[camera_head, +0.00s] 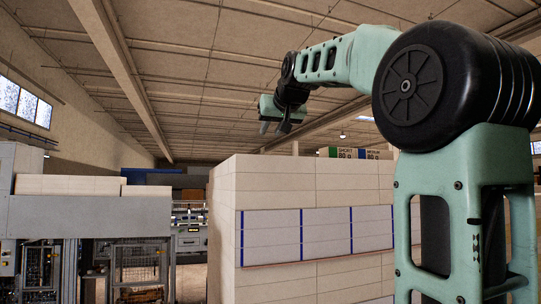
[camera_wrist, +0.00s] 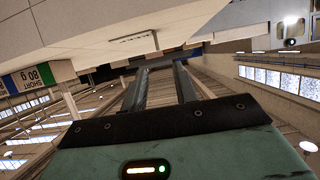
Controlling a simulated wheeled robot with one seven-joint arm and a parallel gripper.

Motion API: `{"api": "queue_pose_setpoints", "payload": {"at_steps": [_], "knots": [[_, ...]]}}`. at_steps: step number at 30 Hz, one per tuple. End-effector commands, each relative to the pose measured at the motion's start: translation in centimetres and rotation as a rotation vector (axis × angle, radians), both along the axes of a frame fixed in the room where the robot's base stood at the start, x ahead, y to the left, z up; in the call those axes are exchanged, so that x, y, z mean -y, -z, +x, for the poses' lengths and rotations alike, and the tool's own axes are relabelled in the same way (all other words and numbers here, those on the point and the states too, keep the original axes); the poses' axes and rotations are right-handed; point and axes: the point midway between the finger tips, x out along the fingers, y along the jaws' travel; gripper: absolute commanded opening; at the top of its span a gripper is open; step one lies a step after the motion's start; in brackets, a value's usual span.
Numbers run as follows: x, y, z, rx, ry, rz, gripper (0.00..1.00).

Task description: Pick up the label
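Two printed labels stand at the top of the stack in the head view: one with a green patch reading "SHORT 80 g" (camera_head: 347,153) and one with a blue patch (camera_head: 374,154). The "SHORT 80 g" label also shows upside down at the left of the wrist view (camera_wrist: 38,77). My gripper (camera_head: 275,128) is raised in the air above the stack's top level, left of the labels. In the wrist view its two dark fingers (camera_wrist: 160,72) are apart with nothing visible held between them. No label is between the fingers.
A tall stack of pale reams (camera_head: 275,185) with blue-striped packs on its face stands in front of me. A grey machine (camera_head: 90,215) with pale boards on top is at the left. The air around my gripper is clear below the ceiling.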

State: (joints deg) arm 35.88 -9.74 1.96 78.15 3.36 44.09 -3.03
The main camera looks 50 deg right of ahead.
Motion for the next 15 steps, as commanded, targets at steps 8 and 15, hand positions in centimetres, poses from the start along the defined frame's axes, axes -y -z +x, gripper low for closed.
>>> {"api": "queue_pose_setpoints", "payload": {"at_steps": [8, 15], "knots": [[2.8, 1.9, 4.4, -0.004, 0.0, 0.003, 0.29], [3.7, 2.8, 6.0, -0.002, -0.001, 0.001, 0.29]]}}
